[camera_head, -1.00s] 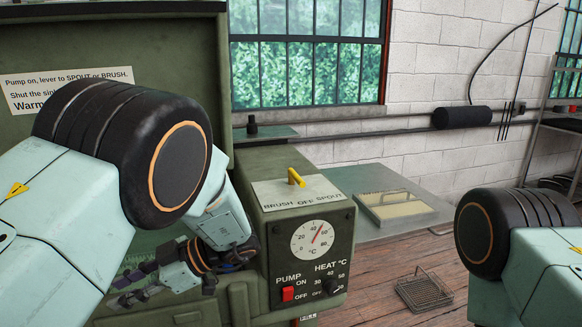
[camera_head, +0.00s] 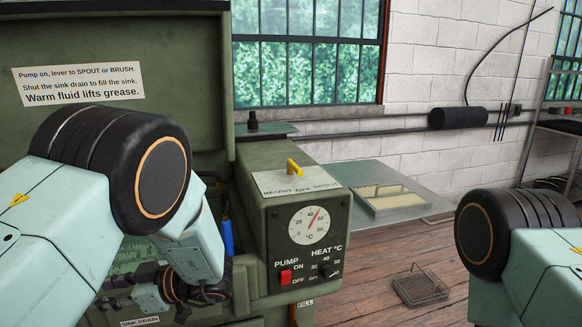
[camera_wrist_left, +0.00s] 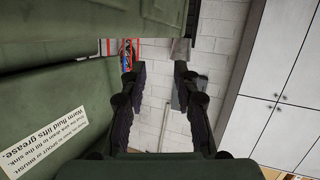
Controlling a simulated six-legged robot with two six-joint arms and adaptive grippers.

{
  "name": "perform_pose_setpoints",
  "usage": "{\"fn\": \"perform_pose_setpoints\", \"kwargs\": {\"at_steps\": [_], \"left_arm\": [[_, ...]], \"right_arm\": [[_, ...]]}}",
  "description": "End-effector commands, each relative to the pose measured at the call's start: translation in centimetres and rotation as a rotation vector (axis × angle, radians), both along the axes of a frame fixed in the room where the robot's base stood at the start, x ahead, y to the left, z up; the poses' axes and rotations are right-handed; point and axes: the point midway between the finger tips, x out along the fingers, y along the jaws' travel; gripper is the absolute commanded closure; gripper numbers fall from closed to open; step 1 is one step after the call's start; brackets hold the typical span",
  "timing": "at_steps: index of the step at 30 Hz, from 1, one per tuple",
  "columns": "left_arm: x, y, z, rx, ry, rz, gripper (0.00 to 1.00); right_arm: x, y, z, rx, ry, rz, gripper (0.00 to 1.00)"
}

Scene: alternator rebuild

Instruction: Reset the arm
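My left arm comes in from the left in the head view and partly covers the green parts washer (camera_head: 195,52). Its gripper (camera_head: 128,293) hangs low over the sink area, partly hidden by my own arm. In the left wrist view the gripper (camera_wrist_left: 158,75) has its two dark fingers apart, with nothing between them. The white brick wall shows through the gap. Part of my right arm is at the right edge of the head view. Its gripper is out of view.
The washer's control box (camera_head: 308,237) has a yellow lever (camera_head: 294,167), a temperature dial (camera_head: 309,225) and a red pump switch (camera_head: 286,277). A blue handle (camera_head: 227,237) stands beside it. A side table (camera_head: 420,197) and a wire basket (camera_head: 420,286) are to the right, with open floor around the basket.

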Motion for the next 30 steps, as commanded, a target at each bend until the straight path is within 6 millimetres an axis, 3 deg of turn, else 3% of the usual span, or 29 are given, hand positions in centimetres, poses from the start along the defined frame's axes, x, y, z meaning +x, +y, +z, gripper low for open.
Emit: {"fn": "perform_pose_setpoints", "kwargs": {"at_steps": [7, 14, 20, 24, 30], "left_arm": [[-0.5, 2.3, -7.5, 0.01, 0.184, -0.314, 0.69], [-3.9, 1.2, -17.1, -0.121, 0.423, -0.662, 0.69], [-10.8, -2.0, -25.5, -0.343, 0.649, -0.934, 0.69], [-17.8, -5.2, -29.9, -0.547, 0.807, -1.102, 0.69], [-27.6, -9.6, -32.6, -0.829, 0.983, -1.276, 0.69]], "right_arm": [[0.0, 0.0, -2.1, 0.0, -0.001, -0.001, 0.6], [0.0, 0.0, -3.9, 0.0, 0.0, 0.0, 0.6], [0.0, 0.0, -5.5, 0.0, -0.001, -0.001, 0.6], [0.0, 0.0, -6.7, 0.0, 0.0, -0.001, 0.6], [0.0, 0.0, -7.9, 0.0, 0.0, -0.001, 0.6]]}}
